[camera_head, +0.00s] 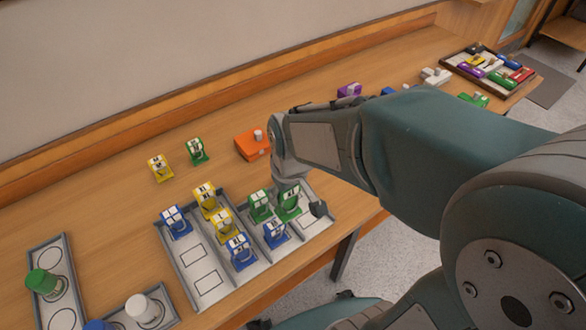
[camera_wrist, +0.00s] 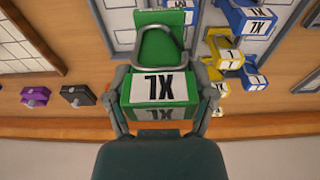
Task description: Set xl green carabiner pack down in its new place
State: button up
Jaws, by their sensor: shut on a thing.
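The XL green carabiner pack (camera_wrist: 160,88) is between the fingers of my gripper (camera_wrist: 163,103) in the wrist view, its white XL label facing the camera and a grey carabiner on it. In the head view my gripper (camera_head: 298,196) is over the right end of the grey divided tray (camera_head: 183,268), and the green pack (camera_head: 288,205) shows below the arm. Whether its base touches the tray cannot be told. Another green pack (camera_head: 259,206) stands just left of it, and a blue pack (camera_head: 275,233) stands in front.
Yellow packs (camera_head: 223,224) and blue packs (camera_head: 176,222) stand in the tray; two outlined spots at its front left are empty. A yellow pack (camera_head: 159,168), a green pack (camera_head: 195,150) and an orange box (camera_head: 252,144) stand behind. Bottle trays (camera_head: 44,247) are at left.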

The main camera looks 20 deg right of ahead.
jog(key=w+d+f, duration=0.1)
jog(key=w+f, duration=0.3)
jog(key=w+d+f, duration=0.2)
jog(key=w+f, duration=0.2)
jog(key=w+d+f, duration=0.1)
jog(key=w+f, duration=0.2)
jog(key=f, duration=0.1)
jog(key=shift+w+d+f, duration=0.1)
jog(key=shift+w+d, duration=0.15)
jog(key=shift+w, duration=0.15)
jog(key=shift+a, duration=0.15)
jog(key=o, duration=1.3)
jog(key=shift+a, duration=0.2)
jog(key=shift+c, duration=0.2)
jog(key=shift+d, duration=0.2)
